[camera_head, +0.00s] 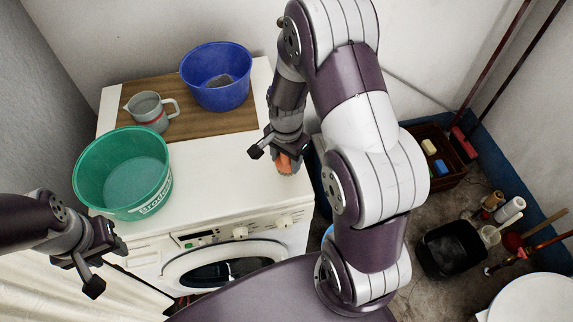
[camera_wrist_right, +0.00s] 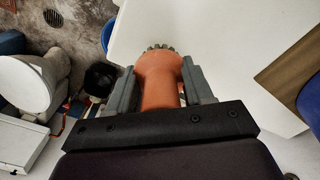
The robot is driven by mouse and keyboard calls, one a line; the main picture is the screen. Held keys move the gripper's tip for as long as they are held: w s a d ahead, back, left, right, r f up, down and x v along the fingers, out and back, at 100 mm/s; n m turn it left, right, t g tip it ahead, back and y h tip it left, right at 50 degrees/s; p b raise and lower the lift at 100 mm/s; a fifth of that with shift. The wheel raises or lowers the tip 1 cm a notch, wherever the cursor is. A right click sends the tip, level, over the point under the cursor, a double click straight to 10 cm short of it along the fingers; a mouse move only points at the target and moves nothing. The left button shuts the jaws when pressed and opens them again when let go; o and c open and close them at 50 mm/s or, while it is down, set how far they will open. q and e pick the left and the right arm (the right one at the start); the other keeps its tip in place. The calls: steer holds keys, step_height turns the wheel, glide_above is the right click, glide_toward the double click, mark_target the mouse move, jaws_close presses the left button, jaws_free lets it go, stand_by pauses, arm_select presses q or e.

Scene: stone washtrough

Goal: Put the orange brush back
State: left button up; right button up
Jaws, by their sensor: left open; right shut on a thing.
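The orange brush (camera_head: 284,163) is held in my right gripper (camera_head: 272,150) over the right part of the white washing machine top. In the right wrist view the brush (camera_wrist_right: 158,78) sits between the two grey fingers of my right gripper (camera_wrist_right: 160,88), with dark bristles at its far end. I cannot tell whether the bristles touch the machine top. My left gripper (camera_head: 88,268) is open and empty, low at the left in front of the washing machine (camera_head: 215,160).
A green basin (camera_head: 124,172) stands at the machine's left. A grey jug (camera_head: 148,110) and a blue basin (camera_head: 217,76) stand on a brown board (camera_head: 190,122) at the back. A brown crate (camera_head: 440,160) and a black bucket (camera_head: 452,248) are on the floor at right.

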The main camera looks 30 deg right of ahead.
mark_target(286, 168)
step_height(286, 168, down, 4)
steer(key=shift+a+r, duration=0.1)
steer(key=shift+r, duration=0.05)
steer(key=shift+f, duration=0.25)
steer(key=o, duration=1.1)
steer(key=shift+o, duration=0.2)
step_height(286, 168, up, 12)
steer(key=shift+s+r, duration=0.1)
steer(key=s+a+r+n+t, duration=0.1)
steer(key=s+a+n, duration=0.4)
steer(key=n, duration=0.8)
steer(key=s+r, duration=0.1)
steer(key=s, duration=0.2)
steer(key=shift+s, duration=0.35)
